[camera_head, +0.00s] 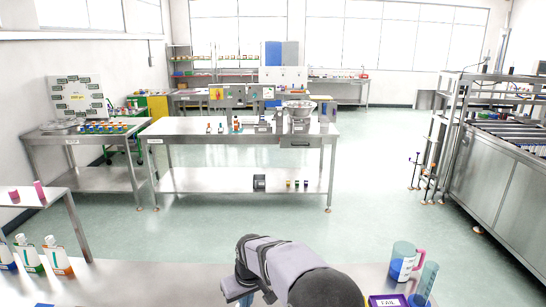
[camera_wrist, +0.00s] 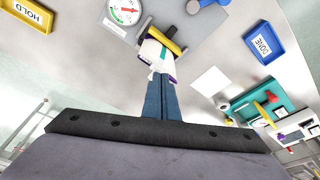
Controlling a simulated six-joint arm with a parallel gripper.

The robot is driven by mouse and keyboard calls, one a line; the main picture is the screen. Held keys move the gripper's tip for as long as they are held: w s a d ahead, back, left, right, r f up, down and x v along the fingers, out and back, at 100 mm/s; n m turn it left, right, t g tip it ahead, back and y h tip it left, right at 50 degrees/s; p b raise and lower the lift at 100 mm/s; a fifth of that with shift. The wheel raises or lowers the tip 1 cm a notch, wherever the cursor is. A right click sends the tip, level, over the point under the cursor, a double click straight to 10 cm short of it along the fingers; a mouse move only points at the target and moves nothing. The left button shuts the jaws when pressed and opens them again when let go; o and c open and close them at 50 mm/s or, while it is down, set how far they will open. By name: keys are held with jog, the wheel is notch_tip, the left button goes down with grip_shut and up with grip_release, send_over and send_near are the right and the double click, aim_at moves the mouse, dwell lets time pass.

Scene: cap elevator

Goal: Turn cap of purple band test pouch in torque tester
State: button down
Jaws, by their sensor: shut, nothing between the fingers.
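In the wrist view, a white pouch (camera_wrist: 152,52) with purple on its edges sits by a yellow bar (camera_wrist: 168,41) of the torque tester, whose round dial (camera_wrist: 122,10) is beside it. My gripper (camera_wrist: 161,76) has two blue fingers shut together with nothing between them. The fingertips overlap the near end of the pouch in the picture; I cannot tell whether they touch it. The pouch's cap cannot be made out clearly. In the head view my dark arm is at the bottom centre, and neither the pouch nor the tester can be made out.
A yellow HOLD tray (camera_wrist: 28,14) lies at the upper left and a blue DONE tray (camera_wrist: 257,42) at the right of the wrist view. A white sheet (camera_wrist: 210,82) and teal tray (camera_wrist: 262,100) lie nearby. In the head view a pink-handled jug (camera_head: 402,262) stands right of my arm.

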jog(key=v, duration=0.1)
jog(key=p+v, duration=0.2)
jog(key=shift+w+a+r, duration=0.2)
jog(key=shift+w+r, duration=0.1)
jog(key=shift+b, duration=0.3)
jog(key=s+b+x, duration=0.1)
jog(key=b+x, duration=0.4)
jog(key=x, duration=0.1)
jog(key=shift+s+d+b, duration=0.15)
jog(key=shift+d+b, duration=0.25)
jog(key=shift+d, duration=0.2)
jog(key=shift+w+a+f+p, duration=0.1)
jog(key=shift+w+a+p, duration=0.2)
jog(key=shift+w+p, duration=0.2)
dwell(1.5)
jog(key=shift+s+a+p, duration=0.1)
jog(key=shift+p, duration=0.5)
dwell(0.5)
jog(key=shift+s, duration=0.35)
